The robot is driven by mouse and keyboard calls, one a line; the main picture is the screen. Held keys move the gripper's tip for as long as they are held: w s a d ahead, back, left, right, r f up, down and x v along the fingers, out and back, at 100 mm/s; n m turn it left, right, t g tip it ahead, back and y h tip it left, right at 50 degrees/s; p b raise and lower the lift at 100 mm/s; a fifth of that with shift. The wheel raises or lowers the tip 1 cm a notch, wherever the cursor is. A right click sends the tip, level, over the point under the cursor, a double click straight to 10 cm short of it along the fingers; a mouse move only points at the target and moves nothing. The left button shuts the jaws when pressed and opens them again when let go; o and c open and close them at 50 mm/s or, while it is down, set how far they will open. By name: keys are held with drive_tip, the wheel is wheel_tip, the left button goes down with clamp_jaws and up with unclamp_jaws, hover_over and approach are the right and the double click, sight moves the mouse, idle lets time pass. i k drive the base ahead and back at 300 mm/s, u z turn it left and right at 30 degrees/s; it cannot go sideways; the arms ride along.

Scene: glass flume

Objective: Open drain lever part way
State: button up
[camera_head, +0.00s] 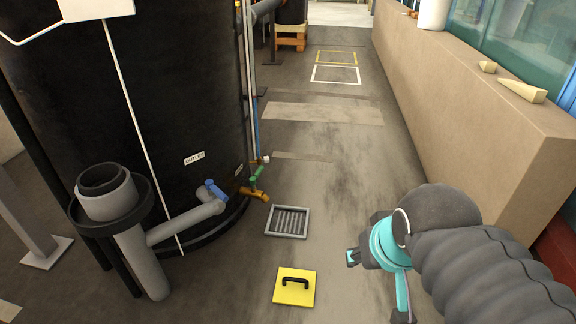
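A green lever (257,174) sits on a brass tap (254,193) low on the side of the large black tank (160,90). A blue handle (214,190) sits on a grey pipe (190,218) to its left.
A floor drain grate (288,222) lies below the tap. A yellow plate with a black handle (295,287) lies nearer. A beige wall (460,90) with wedges (522,89) on top runs along the right.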

sight(253, 180)
drive_tip(key=z, duration=0.8)
drive_tip(key=i, duration=1.7)
drive_tip(key=u, duration=0.3)
drive_tip(key=i, duration=1.25)
drive_tip(key=u, duration=1.15)
drive_tip(key=i, duration=0.25)
drive_tip(key=u, duration=0.2)
